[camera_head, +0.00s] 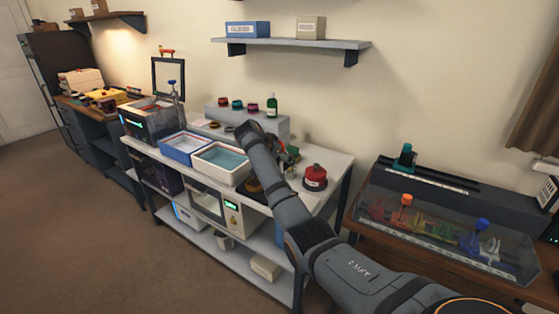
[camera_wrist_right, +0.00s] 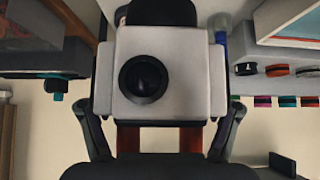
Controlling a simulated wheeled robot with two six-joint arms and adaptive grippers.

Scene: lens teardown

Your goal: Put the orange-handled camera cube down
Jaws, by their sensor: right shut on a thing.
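The camera cube (camera_wrist_right: 185,60) fills the middle of the right wrist view. It is a pale grey block with a round black lens in its face. Reddish-orange parts, perhaps its handle (camera_wrist_right: 128,138), show below it. My right gripper (camera_wrist_right: 160,85) is shut on the cube, with a dark finger at each side. In the head view my right arm reaches over the white worktable, and its forearm mostly hides the gripper and cube. I cannot tell whether the cube touches a surface. My left gripper is not in view.
The white worktable (camera_head: 335,163) holds a blue tray (camera_head: 184,158), a white tray of bluish liquid (camera_head: 210,178), a red flask-like object (camera_head: 315,177) and a raised grey step (camera_head: 225,112) with small jars and a green bottle. A clear-covered case (camera_head: 440,195) stands at right.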

